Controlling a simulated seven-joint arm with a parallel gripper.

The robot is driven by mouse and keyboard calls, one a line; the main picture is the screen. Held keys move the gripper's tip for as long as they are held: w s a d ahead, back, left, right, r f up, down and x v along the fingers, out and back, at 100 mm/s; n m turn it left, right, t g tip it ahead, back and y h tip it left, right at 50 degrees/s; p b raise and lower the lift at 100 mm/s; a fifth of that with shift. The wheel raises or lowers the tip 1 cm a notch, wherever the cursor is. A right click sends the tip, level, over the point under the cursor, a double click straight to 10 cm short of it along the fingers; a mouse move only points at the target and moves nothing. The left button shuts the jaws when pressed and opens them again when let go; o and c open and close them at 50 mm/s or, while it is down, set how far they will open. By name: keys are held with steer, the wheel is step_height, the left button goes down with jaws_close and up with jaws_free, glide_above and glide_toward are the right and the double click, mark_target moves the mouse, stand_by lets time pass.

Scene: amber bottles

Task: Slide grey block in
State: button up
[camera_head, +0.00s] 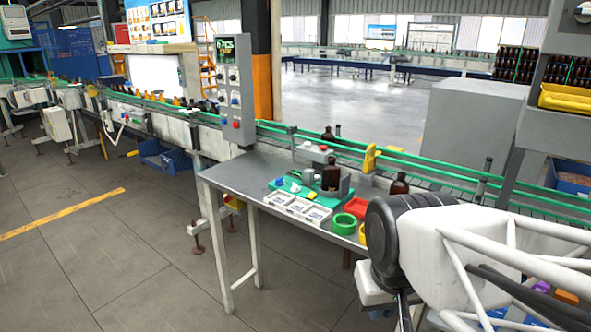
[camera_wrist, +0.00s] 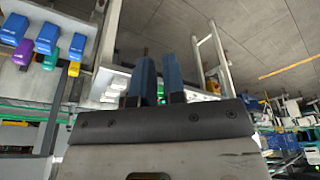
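A teal mat (camera_head: 317,211) lies on the metal table. A grey block-like piece (camera_head: 308,177) stands on it, left of an amber bottle (camera_head: 331,175). More grey shows beside the bottle (camera_head: 346,184); I cannot tell whether it is a separate block or part of a holder. My gripper (camera_wrist: 160,76) shows two blue fingers in the wrist view, with a narrow gap and nothing visible between them. The gripper is away from the mat. Its fingers cannot be made out in the head view, where my arm fills the lower right.
A white compartment tray (camera_head: 297,206) lies along the mat's front. The conveyor with green rails (camera_head: 420,162) runs behind the table (camera_head: 235,175). The table's left end is clear.

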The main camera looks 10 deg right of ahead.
mark_target(308, 177)
steer(key=shift+w+r, duration=0.25)
steer(key=shift+w, duration=0.05)
jaws_close()
steer(key=w+a+r+n+g, duration=0.15)
steer(key=w+r, duration=0.35)
steer(key=w, duration=0.9)
steer(key=w+r+n+h, duration=0.15)
steer(key=w+r, duration=0.25)
steer(key=w, duration=0.9)
steer(key=w+r+n+g, duration=0.15)
steer(key=w+r, duration=0.35)
steer(key=w, duration=0.9)
steer(key=w+a+f+n+g, duration=0.1)
steer(key=w+f, duration=0.3)
steer(key=w, duration=0.8)
steer(key=w+a+f+n+g+h, duration=0.1)
steer(key=w+f, duration=0.4)
steer(key=w, duration=0.7)
steer(key=w+a+f+n, duration=0.2)
steer(key=w+a+f, duration=0.2)
steer(key=w, duration=0.8)
steer(key=shift+w+a+f+n+g, duration=0.15)
steer(key=shift+w+f+n+g, duration=0.15)
steer(key=shift+f+n+g, duration=0.1)
steer(key=shift+h, duration=0.25)
